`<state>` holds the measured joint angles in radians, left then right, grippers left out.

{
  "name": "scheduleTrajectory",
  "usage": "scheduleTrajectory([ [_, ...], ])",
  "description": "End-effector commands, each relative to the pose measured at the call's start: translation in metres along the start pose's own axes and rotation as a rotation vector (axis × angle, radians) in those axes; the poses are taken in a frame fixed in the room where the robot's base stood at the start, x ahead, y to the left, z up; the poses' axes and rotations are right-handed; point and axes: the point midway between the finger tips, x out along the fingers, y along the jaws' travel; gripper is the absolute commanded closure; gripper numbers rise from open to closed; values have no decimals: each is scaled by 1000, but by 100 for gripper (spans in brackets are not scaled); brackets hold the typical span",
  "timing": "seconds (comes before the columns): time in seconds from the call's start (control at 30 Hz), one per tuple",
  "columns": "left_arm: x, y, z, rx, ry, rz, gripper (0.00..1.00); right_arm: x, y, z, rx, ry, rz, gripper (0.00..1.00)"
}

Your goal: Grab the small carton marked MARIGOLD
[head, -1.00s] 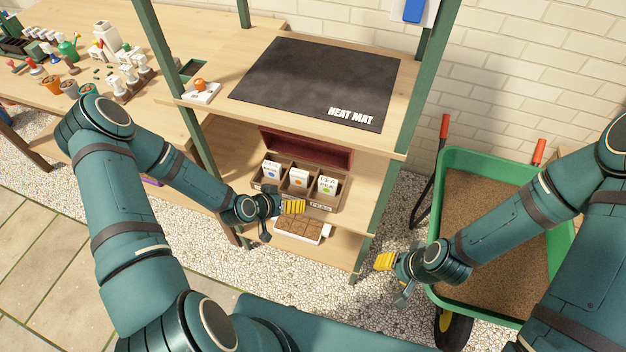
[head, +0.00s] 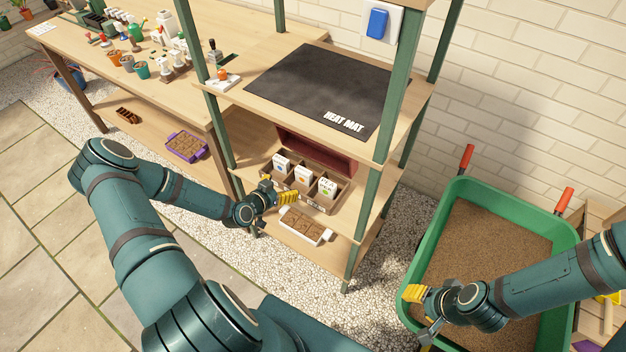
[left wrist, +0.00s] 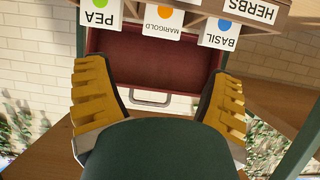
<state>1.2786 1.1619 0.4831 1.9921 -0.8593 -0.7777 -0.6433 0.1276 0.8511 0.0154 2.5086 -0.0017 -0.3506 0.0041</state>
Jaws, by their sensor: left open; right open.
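The MARIGOLD carton (head: 303,174) is small and white with an orange dot. It stands in the middle of a wooden box (head: 320,205) on the shelf, between the BASIL carton (head: 281,162) and the PEA carton (head: 327,187). In the left wrist view the MARIGOLD carton (left wrist: 162,22) is upside down at the top, between PEA (left wrist: 98,12) and BASIL (left wrist: 219,32). My left gripper (head: 272,208) is open and empty in front of the box; its yellow fingers (left wrist: 158,95) are apart from the cartons. My right gripper (head: 424,312) is open and empty by the green wheelbarrow.
The box's dark red lid (head: 318,150) stands open behind the cartons. The heat-mat shelf (head: 325,88) is above, with green posts (head: 366,225) around. The soil-filled wheelbarrow (head: 570,235) stands at right.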

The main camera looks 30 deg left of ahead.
Motion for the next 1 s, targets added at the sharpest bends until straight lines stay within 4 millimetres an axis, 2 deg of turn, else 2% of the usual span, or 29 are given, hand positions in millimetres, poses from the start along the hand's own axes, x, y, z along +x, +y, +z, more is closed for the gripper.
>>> scheduleTrajectory([
  [0.2,4,-9,-1,15,18,-18,17,0,0,0,-1,-1,0,53],
  [0.6,72,-10,-1,14,18,-17,17,13,4,-1,-2,5,0,53],
  [0.87,90,-9,-1,14,17,-17,17,16,6,-2,-2,7,0,53],
  [1.0,110,-7,0,12,17,-18,17,21,8,-2,-2,10,0,53],
])
